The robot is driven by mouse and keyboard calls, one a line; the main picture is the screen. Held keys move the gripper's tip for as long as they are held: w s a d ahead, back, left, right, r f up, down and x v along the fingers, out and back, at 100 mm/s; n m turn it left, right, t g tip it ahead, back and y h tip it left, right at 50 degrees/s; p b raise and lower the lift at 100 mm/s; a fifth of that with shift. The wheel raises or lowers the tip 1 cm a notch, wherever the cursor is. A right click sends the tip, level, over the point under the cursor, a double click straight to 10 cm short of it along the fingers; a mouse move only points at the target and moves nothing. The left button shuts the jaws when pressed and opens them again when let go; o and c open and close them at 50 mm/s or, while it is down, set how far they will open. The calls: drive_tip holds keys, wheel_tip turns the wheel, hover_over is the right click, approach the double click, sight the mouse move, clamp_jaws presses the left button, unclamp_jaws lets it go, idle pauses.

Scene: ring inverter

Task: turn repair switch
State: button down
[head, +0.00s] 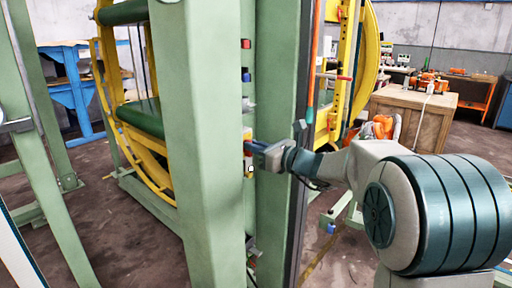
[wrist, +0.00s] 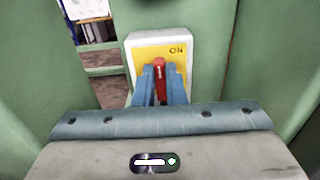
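The repair switch is a white box with a yellow plate (wrist: 176,53) marked ON and a red handle (wrist: 159,72). In the wrist view the handle stands upright between the two blue fingers of my gripper (wrist: 160,82). The fingers lie close against both sides of it, with no clear gap. In the head view my gripper (head: 256,147) reaches the inner side of the green post, where a sliver of the yellow switch plate (head: 247,134) shows. The lower part of the switch is hidden by my gripper.
A green post (head: 200,140) stands left of my gripper and another green column (head: 272,90) stands close behind it, leaving a narrow space. Red (head: 246,43) and blue (head: 246,75) parts sit on the post above. A yellow ring frame (head: 110,90) is at the left.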

drive_tip(key=shift+f+n+b, duration=0.1)
drive_tip(key=shift+n+b, duration=0.2)
drive_tip(key=shift+b, duration=0.25)
drive_tip(key=n+b, duration=0.5)
drive_tip(key=b, duration=0.2)
drive_tip(key=n+b, duration=0.6)
drive_tip(key=b, duration=0.2)
drive_tip(key=s+f+n+b, duration=0.1)
drive_tip(key=n+b, duration=0.5)
drive_tip(key=b, duration=0.1)
drive_tip(key=shift+a+f+b, duration=0.1)
drive_tip(key=shift+a+b, duration=0.2)
drive_tip(key=shift+b, duration=0.05)
drive_tip(key=shift+n, duration=0.3)
drive_tip(key=c, duration=1.5)
unclamp_jaws()
